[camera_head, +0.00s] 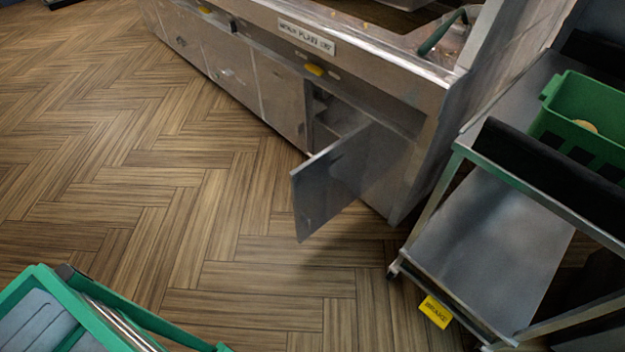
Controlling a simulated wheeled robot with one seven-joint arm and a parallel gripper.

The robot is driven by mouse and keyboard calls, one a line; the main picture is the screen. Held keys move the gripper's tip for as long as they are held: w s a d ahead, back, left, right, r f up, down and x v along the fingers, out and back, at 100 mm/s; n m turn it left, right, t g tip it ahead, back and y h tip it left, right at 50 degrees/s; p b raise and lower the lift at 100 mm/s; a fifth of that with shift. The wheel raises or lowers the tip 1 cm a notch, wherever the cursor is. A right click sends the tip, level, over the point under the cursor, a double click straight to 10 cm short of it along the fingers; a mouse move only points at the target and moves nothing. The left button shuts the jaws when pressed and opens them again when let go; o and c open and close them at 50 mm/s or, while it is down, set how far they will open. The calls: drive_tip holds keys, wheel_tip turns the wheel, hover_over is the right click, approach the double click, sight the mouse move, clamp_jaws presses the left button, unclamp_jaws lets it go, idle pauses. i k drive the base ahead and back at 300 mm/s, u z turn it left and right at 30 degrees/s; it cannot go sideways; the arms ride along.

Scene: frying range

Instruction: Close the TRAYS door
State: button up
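A grey metal cabinet door (335,183) stands open at the lower right end of the steel frying range (365,65). It swings out over the floor, and the dark cabinet opening (338,115) shows behind its upper edge. I cannot read any TRAYS label on this door. The other cabinet doors (232,73) to the left look shut. My gripper is not in view.
A steel cart (490,235) with a yellow brake tag (435,311) stands close right of the open door, a green basket (590,105) on top. A green-framed item (50,315) is at bottom left. The wooden floor (150,170) left of the door is clear.

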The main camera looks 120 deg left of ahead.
sight(323, 186)
drive_tip(key=u, duration=3.5)
drive_tip(key=k, duration=0.75)
drive_tip(key=i, duration=0.75)
drive_tip(key=z, duration=0.1)
